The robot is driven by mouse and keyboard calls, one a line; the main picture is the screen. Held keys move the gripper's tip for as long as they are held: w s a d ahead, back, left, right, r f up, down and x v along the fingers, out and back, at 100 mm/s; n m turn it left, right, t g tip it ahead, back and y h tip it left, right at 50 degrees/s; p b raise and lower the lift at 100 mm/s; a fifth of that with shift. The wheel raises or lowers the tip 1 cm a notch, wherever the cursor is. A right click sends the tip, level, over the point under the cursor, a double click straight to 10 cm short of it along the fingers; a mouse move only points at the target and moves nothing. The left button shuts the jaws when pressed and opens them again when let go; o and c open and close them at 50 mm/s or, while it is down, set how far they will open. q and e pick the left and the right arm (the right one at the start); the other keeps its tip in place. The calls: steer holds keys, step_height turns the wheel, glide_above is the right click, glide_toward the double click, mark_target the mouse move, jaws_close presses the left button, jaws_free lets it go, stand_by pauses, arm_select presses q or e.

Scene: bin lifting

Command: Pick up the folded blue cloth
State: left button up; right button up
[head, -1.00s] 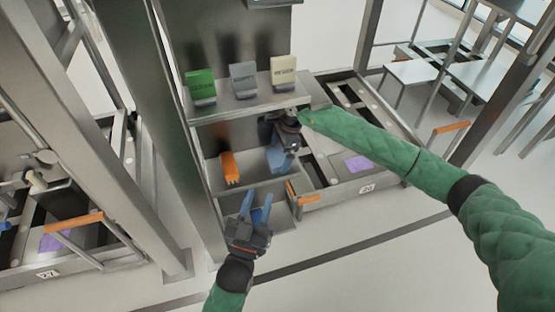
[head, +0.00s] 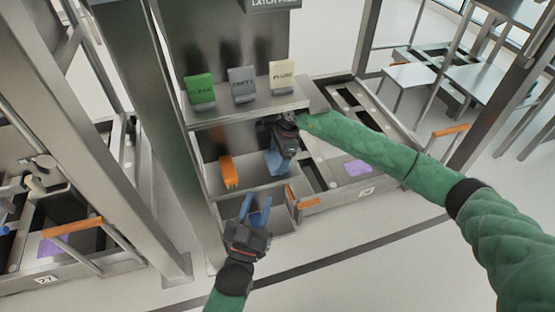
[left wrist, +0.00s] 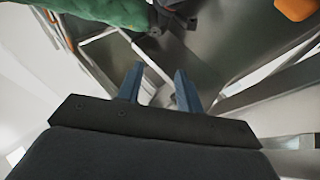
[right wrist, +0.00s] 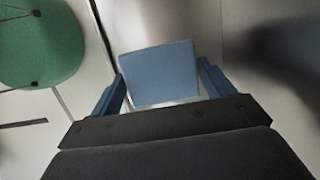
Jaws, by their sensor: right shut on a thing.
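The folded blue cloth (right wrist: 160,72) shows in the right wrist view as a flat blue block between the fingers of my right gripper (right wrist: 163,84). The right gripper is shut on it. In the head view my right gripper (head: 278,160) points down inside the shelf bay, below the upper shelf; the cloth and the blue fingers cannot be told apart there. My left gripper (head: 256,208) is open and empty in front of the lower bay, lower than the right one. Its two spread fingers also show in the left wrist view (left wrist: 158,88), with nothing between them.
An orange object (head: 228,172) stands on the middle shelf, left of the right gripper. The upper shelf (head: 240,108) holds a green, a grey and a cream card. A metal cart (head: 325,198) with an orange handle stands to the right. A grey post (head: 135,125) rises at left.

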steer(key=s, duration=0.1)
steer(key=s+d, duration=0.1)
steer(key=s, duration=0.1)
steer(key=s+d, duration=0.1)
steer(key=s, duration=0.1)
steer(key=shift+r, duration=0.2)
arm_select(q)
step_height(320, 180, down, 7)
steer(key=g, duration=0.2)
steer(key=shift+d+r, duration=0.2)
steer(key=shift+d, duration=0.05)
arm_select(e)
steer(key=s+d, duration=0.3)
steer(key=s, duration=0.9)
steer(key=shift+d, duration=0.3)
arm_select(q)
steer(key=shift+w, duration=0.1)
